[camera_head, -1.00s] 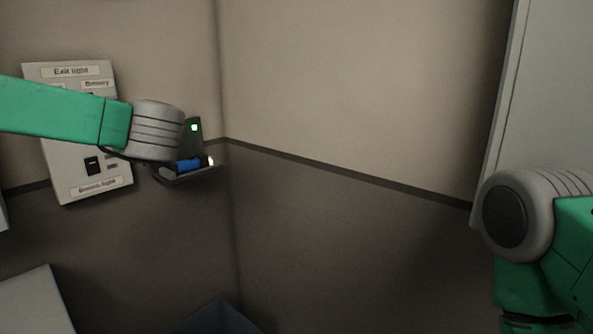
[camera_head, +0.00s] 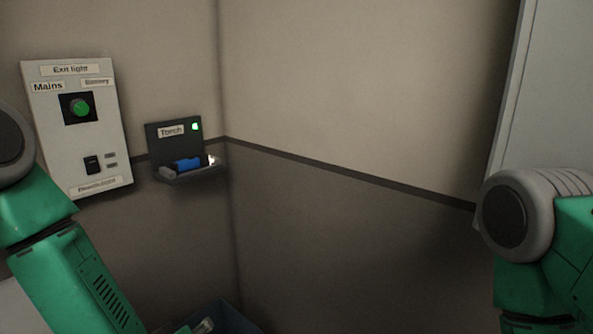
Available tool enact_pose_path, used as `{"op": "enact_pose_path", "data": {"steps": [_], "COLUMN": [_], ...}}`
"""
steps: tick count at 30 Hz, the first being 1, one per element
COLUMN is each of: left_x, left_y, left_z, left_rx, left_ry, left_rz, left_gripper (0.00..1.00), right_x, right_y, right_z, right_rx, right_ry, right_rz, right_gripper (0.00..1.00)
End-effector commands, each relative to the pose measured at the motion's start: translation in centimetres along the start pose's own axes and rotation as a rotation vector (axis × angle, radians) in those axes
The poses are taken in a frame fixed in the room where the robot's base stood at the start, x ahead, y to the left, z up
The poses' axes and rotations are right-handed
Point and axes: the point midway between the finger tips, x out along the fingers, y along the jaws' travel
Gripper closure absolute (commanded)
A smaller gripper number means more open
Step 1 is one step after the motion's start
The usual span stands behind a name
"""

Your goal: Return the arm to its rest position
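My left arm is folded at the left edge, with green links and a grey joint. Its gripper is outside the picture. My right arm is folded at the right edge, and its gripper is also out of view. The exit light panel (camera_head: 104,135) hangs on the left wall, with a green knob (camera_head: 79,107) between the Mains and Battery labels and a black rocker switch (camera_head: 93,165) below. The torch holder (camera_head: 159,140) is on the wall near the corner, with a lit green light. A blue and grey torch (camera_head: 186,164) lies on its small shelf.
A dark blue bin (camera_head: 235,318) with a pale item in it shows at the bottom, partly cut off. A tall grey panel (camera_head: 538,90) stands at the right.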

Motion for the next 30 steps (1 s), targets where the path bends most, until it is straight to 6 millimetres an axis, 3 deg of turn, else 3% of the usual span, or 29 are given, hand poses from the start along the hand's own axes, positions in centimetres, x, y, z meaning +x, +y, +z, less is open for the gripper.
{"op": "enact_pose_path", "data": {"steps": [1, 6, 10, 15, 20, 30], "left_x": [-0.8, -5.3, -9.9, -14.8, -16.5, -16.5], "left_y": [-2.4, -10.8, -16.9, -21.8, -23.3, -23.2], "left_z": [3.2, 12.1, 16.2, 18.6, 19.1, 19.1], "left_rx": [0.083, 0.337, 0.490, 0.609, 0.645, 0.646], "left_ry": [-0.093, -0.412, -0.635, -0.829, -0.893, -0.891], "left_rz": [-0.024, -0.100, -0.155, -0.205, -0.221, -0.222], "left_gripper": [0.47, 0.47, 0.47, 0.47, 0.47, 0.47], "right_x": [0.0, 0.0, 0.0, 0.0, 0.0, 0.0], "right_y": [0.0, 0.0, 0.0, 0.0, 0.0, 0.0], "right_z": [0.0, 0.0, 0.0, 0.0, 0.0, 0.0], "right_rx": [0.000, 0.000, 0.001, 0.001, 0.001, 0.000], "right_ry": [0.000, 0.000, 0.000, 0.000, 0.000, 0.000], "right_rz": [0.000, 0.000, 0.000, 0.000, 0.000, 0.000], "right_gripper": [0.47, 0.47, 0.47, 0.47, 0.47, 0.47]}}
